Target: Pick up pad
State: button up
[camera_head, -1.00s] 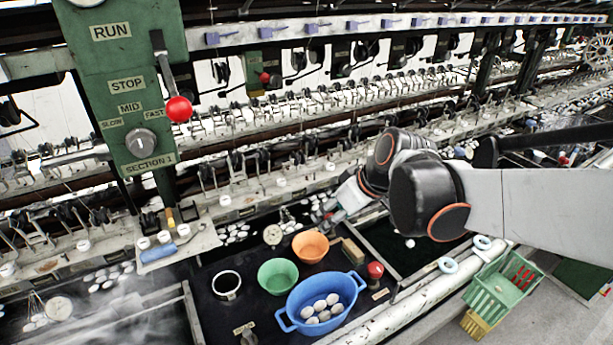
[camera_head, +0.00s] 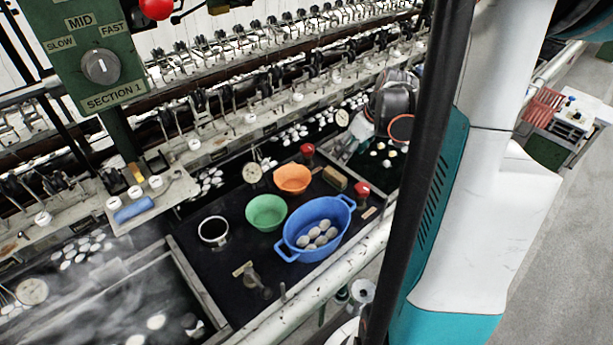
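No object is plainly marked as the pad. A small tan-brown block (camera_head: 334,178) on the dark bench, behind the blue tub, looks most like one; I cannot be sure. It lies flat, between two red knobs. My gripper (camera_head: 348,148) is small and partly lost against the machine, beyond the block and below my black wrist. It appears apart from the block. Whether its fingers are open or shut cannot be made out.
A blue tub (camera_head: 289,240) of pale cocoons, a green bowl (camera_head: 266,213), an orange bowl (camera_head: 291,179) and a dark round cup (camera_head: 213,231) crowd the bench. A red knob (camera_head: 361,188) stands beside the block. A steaming basin (camera_head: 175,262) lies left. Open floor shows at right.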

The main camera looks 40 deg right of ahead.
jog(key=b, duration=0.3)
send_near(335, 173)
jog(key=x, duration=0.5)
jog(key=shift+w+d+r, duration=0.1)
jog(key=shift+w+d, duration=0.1)
jog(key=x, duration=0.1)
jog(key=b+x, duration=0.1)
jog(key=x, duration=0.1)
jog(key=b+x, duration=0.1)
jog(key=shift+s+a+f, duration=0.2)
jog(key=shift+s+f, duration=0.05)
jog(key=shift+f, duration=0.1)
jog(key=shift+w+f, duration=0.2)
jog(key=shift+f, duration=0.15)
jog(key=shift+r, duration=0.1)
jog(key=shift+c, duration=0.6)
jog(key=c, duration=1)
